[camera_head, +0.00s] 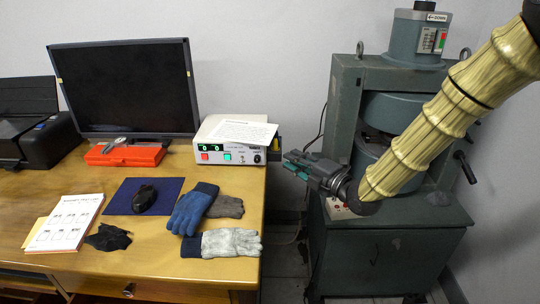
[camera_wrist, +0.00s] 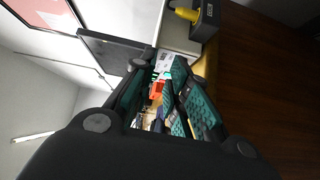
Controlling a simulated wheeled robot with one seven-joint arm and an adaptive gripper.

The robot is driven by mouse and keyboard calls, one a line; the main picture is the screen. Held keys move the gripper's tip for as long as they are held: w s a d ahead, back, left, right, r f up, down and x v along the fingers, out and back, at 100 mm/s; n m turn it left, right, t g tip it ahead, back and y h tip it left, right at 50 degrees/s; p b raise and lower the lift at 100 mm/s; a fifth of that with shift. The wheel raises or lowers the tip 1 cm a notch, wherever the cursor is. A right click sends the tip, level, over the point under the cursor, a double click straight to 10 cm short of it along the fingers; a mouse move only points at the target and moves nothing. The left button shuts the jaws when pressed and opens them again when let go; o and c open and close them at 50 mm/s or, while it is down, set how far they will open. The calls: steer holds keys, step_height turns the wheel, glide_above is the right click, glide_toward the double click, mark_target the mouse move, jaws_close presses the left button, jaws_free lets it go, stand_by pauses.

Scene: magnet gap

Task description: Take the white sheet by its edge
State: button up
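The white sheet (camera_head: 243,131) lies flat on top of a pale control box (camera_head: 228,150) at the right end of the desk.
A monitor (camera_head: 126,88), red case (camera_head: 125,155), gloves (camera_head: 231,243), mouse (camera_head: 144,198) and papers (camera_head: 66,222) occupy the desk (camera_head: 150,262). A grey-green machine (camera_head: 390,240) stands at the right, behind my arm. A floor gap separates it from the desk.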

steer(key=x, duration=1)
steer(key=shift+a+r+n, duration=0.15)
steer(key=shift+r+n, duration=0.15)
steer(key=shift+r, duration=0.15)
jaws_close()
steer(key=shift+r+p, duration=0.35)
steer(key=shift+r, duration=1)
steer(key=shift+f, duration=0.1)
